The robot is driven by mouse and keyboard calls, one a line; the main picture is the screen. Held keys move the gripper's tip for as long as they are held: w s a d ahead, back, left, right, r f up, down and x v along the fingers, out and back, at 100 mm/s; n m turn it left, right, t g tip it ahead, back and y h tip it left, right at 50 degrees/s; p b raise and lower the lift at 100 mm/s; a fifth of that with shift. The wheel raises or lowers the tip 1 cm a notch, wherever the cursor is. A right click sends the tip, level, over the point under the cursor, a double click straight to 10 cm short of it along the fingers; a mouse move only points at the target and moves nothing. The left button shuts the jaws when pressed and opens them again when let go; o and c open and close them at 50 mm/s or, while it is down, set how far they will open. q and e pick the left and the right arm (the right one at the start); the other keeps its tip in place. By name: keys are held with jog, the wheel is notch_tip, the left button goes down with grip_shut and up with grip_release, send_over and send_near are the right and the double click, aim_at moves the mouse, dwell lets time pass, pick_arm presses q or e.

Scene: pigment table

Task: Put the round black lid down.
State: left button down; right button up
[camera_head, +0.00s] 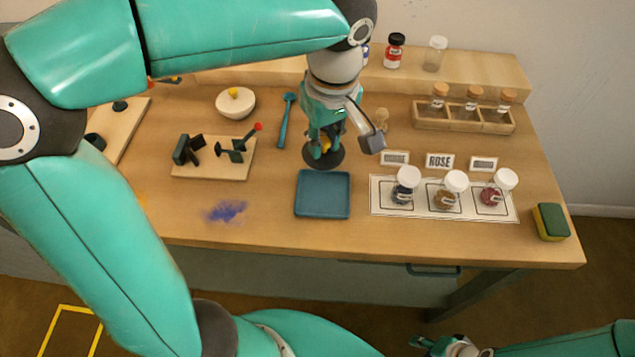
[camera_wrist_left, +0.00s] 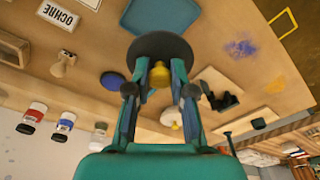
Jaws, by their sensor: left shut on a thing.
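The round black lid (camera_head: 335,160) is a flat dark disc with a yellow knob. My left gripper (camera_head: 325,140) points down and is shut on the knob. In the left wrist view the lid (camera_wrist_left: 160,46) lies across the fingertips, with the yellow knob (camera_wrist_left: 160,75) between the two fingers. The lid is just behind the blue square tray (camera_head: 323,195) in the head view. I cannot tell how far it is above the table. My right gripper (camera_head: 440,346) is partly visible at the bottom edge, away from the table; its jaws are unclear.
A round blue thing (camera_wrist_left: 112,80) lies near the lid in the left wrist view. A blue spoon (camera_head: 286,122), a white bowl (camera_head: 236,107) and a board with black stands (camera_head: 205,172) are to the left. White-lidded jars (camera_head: 446,192) stand at right. Table around the blue pigment stain (camera_head: 226,211) is mostly clear.

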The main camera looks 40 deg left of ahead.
aim_at(322, 194)
pick_arm(q)
notch_tip(322, 194, down, 13)
jog(key=shift+f+b, duration=0.2)
jog(key=shift+b, duration=0.2)
jog(key=c, duration=1)
grip_release()
jog(key=shift+r, duration=0.1)
jog(key=r, duration=0.4)
jog(key=d+r, duration=0.1)
jog(key=r, duration=0.3)
jog(key=r+p, duration=0.1)
jog(key=r, duration=0.3)
jog(key=shift+s+d, duration=0.15)
jog(key=shift+s, duration=0.1)
jog(key=shift+f, duration=0.1)
